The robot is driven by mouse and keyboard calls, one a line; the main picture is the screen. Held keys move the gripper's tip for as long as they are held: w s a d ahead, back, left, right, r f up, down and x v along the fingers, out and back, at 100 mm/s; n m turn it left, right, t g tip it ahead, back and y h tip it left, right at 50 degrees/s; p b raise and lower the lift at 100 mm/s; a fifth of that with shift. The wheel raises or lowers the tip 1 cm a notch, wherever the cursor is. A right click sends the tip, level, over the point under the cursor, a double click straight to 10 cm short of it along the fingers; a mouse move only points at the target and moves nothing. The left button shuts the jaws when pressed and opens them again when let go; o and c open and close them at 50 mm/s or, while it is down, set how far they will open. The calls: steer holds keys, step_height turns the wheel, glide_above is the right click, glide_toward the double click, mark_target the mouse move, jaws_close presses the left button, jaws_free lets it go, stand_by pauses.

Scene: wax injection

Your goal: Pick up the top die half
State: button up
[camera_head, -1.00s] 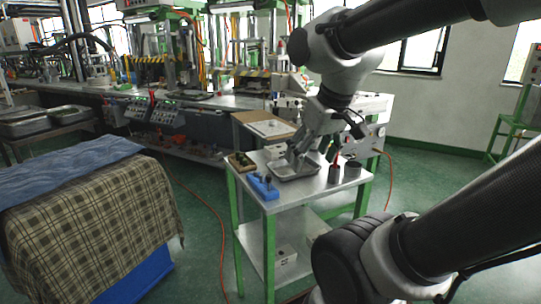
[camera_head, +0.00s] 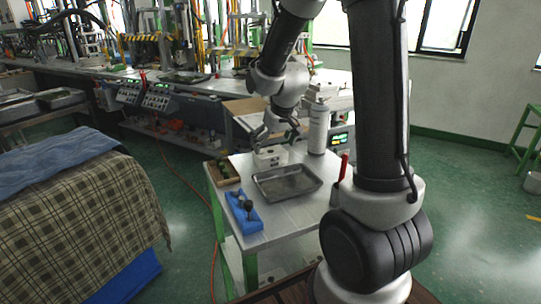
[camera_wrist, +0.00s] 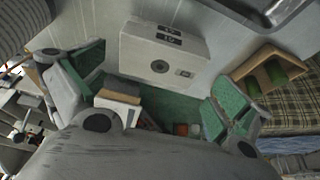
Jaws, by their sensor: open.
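A pale block (camera_head: 270,158), which looks like the die, stands on the metal table behind the tray. In the wrist view the die (camera_wrist: 185,66) is whitish, with a round hole in one face and dark label-like marks. I cannot make out a seam between its halves. My gripper (camera_head: 277,136) is open just above and behind the block. In the wrist view my gripper (camera_wrist: 155,88) shows green-padded fingers spread wide, with the block ahead of and between them. Nothing is held, and I see no clear contact.
A shallow metal tray (camera_head: 287,196) lies in front of the block. A blue holder (camera_head: 243,214) with dark-knobbed tools and a wooden box (camera_head: 222,171) are on the left. A white bottle (camera_head: 318,128) stands close on the right. My arm hides the table's right side.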

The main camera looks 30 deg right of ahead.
mark_target(271, 151)
steer(key=x, duration=0.3)
steer(key=c, duration=0.9)
steer(key=shift+r, duration=0.1)
